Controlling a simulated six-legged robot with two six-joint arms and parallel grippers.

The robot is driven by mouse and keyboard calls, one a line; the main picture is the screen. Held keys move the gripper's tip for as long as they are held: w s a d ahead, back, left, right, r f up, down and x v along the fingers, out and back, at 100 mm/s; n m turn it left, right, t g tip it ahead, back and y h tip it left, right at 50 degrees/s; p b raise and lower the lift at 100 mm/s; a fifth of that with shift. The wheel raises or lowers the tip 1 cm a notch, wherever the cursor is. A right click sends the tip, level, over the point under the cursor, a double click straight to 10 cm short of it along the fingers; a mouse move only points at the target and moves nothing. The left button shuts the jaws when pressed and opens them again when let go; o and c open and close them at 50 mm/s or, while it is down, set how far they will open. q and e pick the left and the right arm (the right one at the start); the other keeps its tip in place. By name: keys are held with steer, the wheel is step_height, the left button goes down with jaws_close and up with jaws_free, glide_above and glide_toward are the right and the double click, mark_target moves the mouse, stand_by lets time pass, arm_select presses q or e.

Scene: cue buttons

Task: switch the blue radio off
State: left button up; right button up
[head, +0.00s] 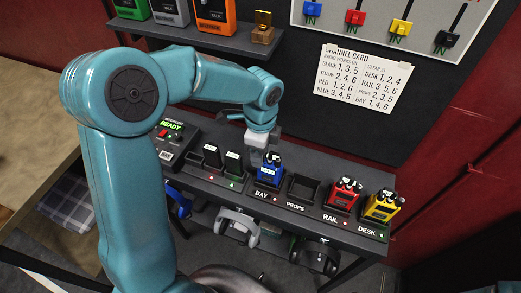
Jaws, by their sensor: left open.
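The blue radio (271,170) stands upright in the slot marked BAY on the dark charging rack. My left gripper (262,152) points down just above and slightly behind the blue radio's top, close to its knobs. It is open, and its fingers are small and partly hidden. I cannot tell whether it touches the radio. The channel card (363,78) on the back wall has a BLUE line reading 3, 4, 5.
A red radio (344,192) and a yellow radio (383,206) stand to the right, in RAIL and DESK. The PROPS slot (301,189) is empty. Dark and green-labelled radios (232,164) stand to the left, beside a box reading READY (172,128). Headsets (237,224) hang below.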

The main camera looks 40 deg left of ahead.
arm_select(q)
steer(key=shift+d, duration=0.3)
steer(key=shift+a, duration=0.2)
jaws_close()
steer(key=shift+d+f+n+b, duration=0.1)
steer(key=shift+f+n+b, duration=0.05)
steer(key=shift+n+b, duration=0.3)
steer(key=shift+n, duration=0.25)
jaws_free()
step_height(320, 180, up, 17)
steer(key=shift+w+f+b, duration=0.2)
steer(key=shift+b, duration=0.1)
